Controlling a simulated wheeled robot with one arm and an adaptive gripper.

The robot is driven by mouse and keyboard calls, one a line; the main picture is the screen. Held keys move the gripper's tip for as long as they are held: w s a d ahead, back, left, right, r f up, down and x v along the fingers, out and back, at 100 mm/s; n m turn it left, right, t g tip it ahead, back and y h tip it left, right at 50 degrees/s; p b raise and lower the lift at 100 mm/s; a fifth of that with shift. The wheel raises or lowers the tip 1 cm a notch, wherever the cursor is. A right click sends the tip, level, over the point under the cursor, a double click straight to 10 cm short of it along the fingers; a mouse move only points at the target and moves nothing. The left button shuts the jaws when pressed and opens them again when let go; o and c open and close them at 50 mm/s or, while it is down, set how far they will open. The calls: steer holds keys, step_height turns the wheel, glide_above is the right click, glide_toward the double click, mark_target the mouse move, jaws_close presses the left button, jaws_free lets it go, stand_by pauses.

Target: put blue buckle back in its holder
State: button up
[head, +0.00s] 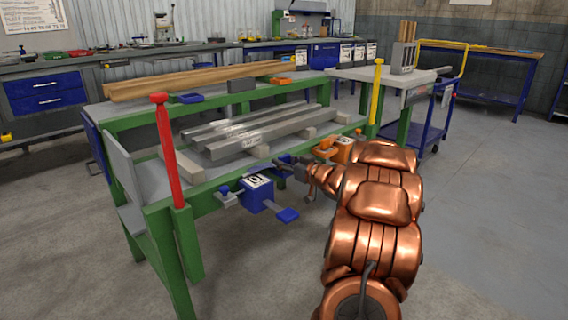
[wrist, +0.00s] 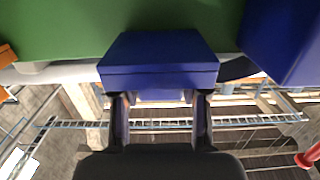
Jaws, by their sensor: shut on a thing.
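My gripper (wrist: 160,97) is shut on a blue block (wrist: 158,62), which I take to be the blue buckle, in the wrist view. The block hides part of a green beam behind it; I cannot tell whether they touch. In the head view my gripper (head: 285,164) is beside the green front rail, between a blue box (head: 254,199) and an orange unit (head: 342,152). The blue box carries a black-and-white marker, with a blue tab (head: 288,215) at its lower right. A shallow blue tray (head: 186,98) sits on the table's rear rail; I cannot tell whether it is the holder.
Grey bars (head: 250,135) and wood spacers lie on the table. A red post (head: 164,150) stands at the front left corner and a yellow post (head: 376,92) at the right. An orange tray (head: 282,80) sits on the rear rail. The floor at right is clear.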

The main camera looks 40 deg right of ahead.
steer(key=shift+f, duration=0.1)
steer(key=o, duration=1.2)
steer(key=shift+o, duration=0.2)
steer(key=shift+s+r, duration=0.15)
steer(key=shift+r, duration=0.05)
steer(key=s+p, duration=0.3)
steer(key=s, duration=0.8)
steer(key=shift+s+r, duration=0.25)
steer(key=shift+s, duration=0.1)
steer(key=shift+a+p, duration=0.1)
steer(key=shift+p, duration=0.2)
